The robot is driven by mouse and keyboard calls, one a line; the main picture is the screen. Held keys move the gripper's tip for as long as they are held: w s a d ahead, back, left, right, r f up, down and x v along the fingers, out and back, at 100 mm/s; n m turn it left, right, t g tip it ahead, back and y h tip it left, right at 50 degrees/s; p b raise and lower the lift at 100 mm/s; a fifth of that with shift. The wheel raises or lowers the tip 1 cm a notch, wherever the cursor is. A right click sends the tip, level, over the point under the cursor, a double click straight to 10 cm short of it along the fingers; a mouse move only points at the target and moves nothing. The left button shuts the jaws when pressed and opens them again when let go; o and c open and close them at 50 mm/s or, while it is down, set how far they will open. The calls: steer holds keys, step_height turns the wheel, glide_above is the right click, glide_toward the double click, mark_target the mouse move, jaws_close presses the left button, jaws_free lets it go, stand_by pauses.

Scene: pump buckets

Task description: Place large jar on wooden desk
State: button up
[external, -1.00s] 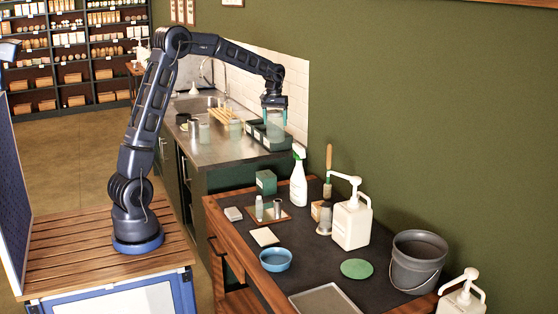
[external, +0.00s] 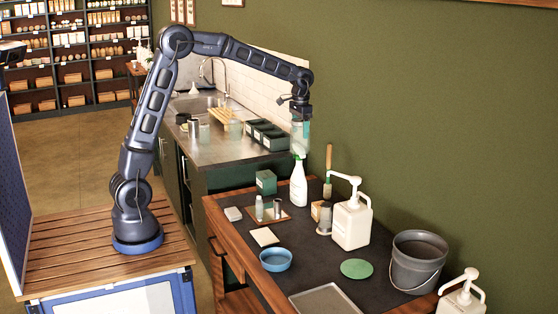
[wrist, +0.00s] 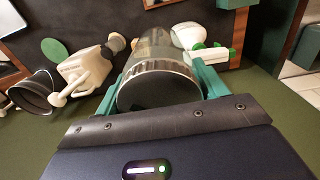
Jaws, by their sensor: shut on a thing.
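The large jar (external: 300,133) is clear glass with a dark lid. My gripper (external: 300,112) is shut on it and holds it upright in the air, near the back end of the wooden desk (external: 238,256). In the wrist view the jar's dark lid (wrist: 158,90) with its ribbed metal rim fills the space between my green fingers (wrist: 160,84). In the external view the jar's lower end overlaps the spray bottle's head; whether they touch I cannot tell. The desk has a dark top with wooden edges.
On the desk stand a white spray bottle (external: 298,186), a white pump bucket (external: 351,223), a grey bucket (external: 418,262), a blue bowl (external: 276,259) and a green disc (external: 356,268). The dark middle of the desk is partly clear. Black bins (external: 265,134) line the counter behind.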

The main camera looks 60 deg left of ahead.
mark_target(300, 120)
step_height(300, 120, up, 5)
steer(key=shift+f, duration=0.1)
steer(key=shift+d, duration=0.6)
steer(key=s+d+m, duration=0.3)
steer(key=d+m, duration=0.1)
steer(key=d, duration=2.4)
steer(key=s+d+m, duration=0.2)
steer(key=s+d, duration=0.4)
steer(key=d, duration=0.4)
steer(key=s+d+m, duration=0.1)
steer(key=s+d, duration=0.5)
steer(key=d, duration=0.4)
steer(key=s+d+m, duration=0.2)
steer(key=s+d, duration=0.5)
steer(key=d, duration=0.4)
step_height(300, 120, down, 32)
steer(key=shift+w+a, duration=0.35)
steer(key=shift+a, duration=0.05)
